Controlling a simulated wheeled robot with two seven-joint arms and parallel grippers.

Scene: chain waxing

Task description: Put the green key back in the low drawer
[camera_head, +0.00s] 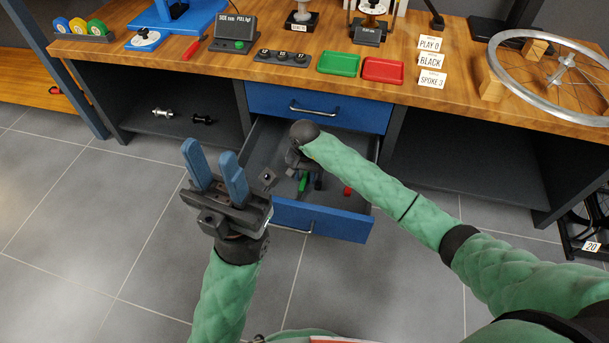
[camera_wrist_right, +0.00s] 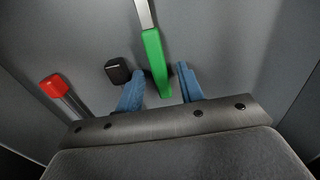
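The low drawer (camera_head: 335,222) is pulled open under a shut blue drawer. The green key (camera_head: 303,184) is inside it. In the right wrist view the green handle (camera_wrist_right: 155,62) lies between the blue fingers of my right gripper (camera_wrist_right: 161,72), with a gap showing on both sides. My right gripper is open and reaches down into the drawer; in the head view its fingers are mostly hidden by my wrist. I cannot tell whether the key touches the drawer floor. My left gripper (camera_head: 209,152) is open and empty, left of the drawer.
A red-handled key (camera_head: 347,190) lies in the drawer, also seen in the right wrist view (camera_wrist_right: 54,87). A black-ended piece (camera_wrist_right: 118,70) is close to my left finger there. The workbench (camera_head: 215,62) above holds trays, signs and a wheel. Floor in front is clear.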

